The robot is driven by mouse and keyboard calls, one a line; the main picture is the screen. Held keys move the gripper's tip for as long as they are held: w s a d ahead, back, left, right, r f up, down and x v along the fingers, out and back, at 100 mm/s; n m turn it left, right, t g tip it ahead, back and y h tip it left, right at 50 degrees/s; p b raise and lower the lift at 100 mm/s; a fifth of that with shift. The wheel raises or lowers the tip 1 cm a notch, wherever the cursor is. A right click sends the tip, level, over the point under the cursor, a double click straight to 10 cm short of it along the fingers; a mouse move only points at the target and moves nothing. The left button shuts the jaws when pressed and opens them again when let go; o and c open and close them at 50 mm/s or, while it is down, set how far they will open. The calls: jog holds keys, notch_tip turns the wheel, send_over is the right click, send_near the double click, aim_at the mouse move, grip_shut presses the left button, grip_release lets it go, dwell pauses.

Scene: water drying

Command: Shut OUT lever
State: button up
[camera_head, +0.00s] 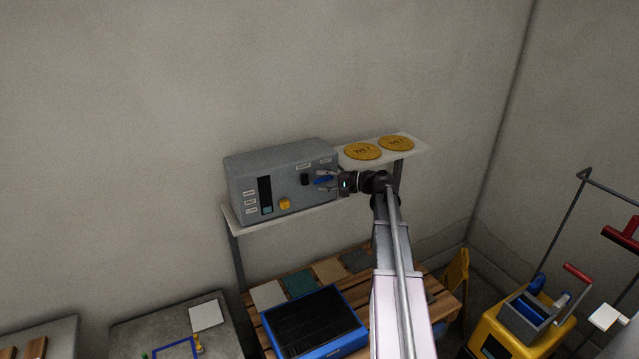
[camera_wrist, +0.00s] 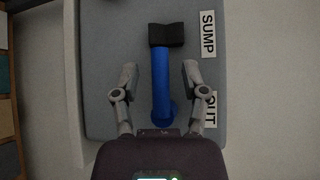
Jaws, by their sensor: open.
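The grey control box (camera_head: 281,178) stands on a wall shelf. A blue lever (camera_wrist: 160,75) shows in the wrist view on the box's face, with a black block (camera_wrist: 166,35) at its far end and a round blue base near my gripper. Labels SUMP (camera_wrist: 208,34) and OUT (camera_wrist: 209,108) are beside it. The blue lever also shows in the head view (camera_head: 323,180), partly hidden by my gripper. My gripper (camera_wrist: 158,76) is open, with one finger on each side of the lever; gaps show between fingers and lever.
Two yellow WET discs (camera_head: 362,152) lie on the shelf (camera_head: 417,149) right of the box. A yellow knob (camera_head: 285,203) is on the box front. Below are a pallet with a blue-framed tray (camera_head: 355,347) and a yellow mop bucket (camera_head: 555,340) at right.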

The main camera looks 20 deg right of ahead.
jog(key=shift+w+a, duration=0.35)
jog(key=shift+a, duration=0.05)
jog(key=shift+c, duration=0.2)
grip_shut()
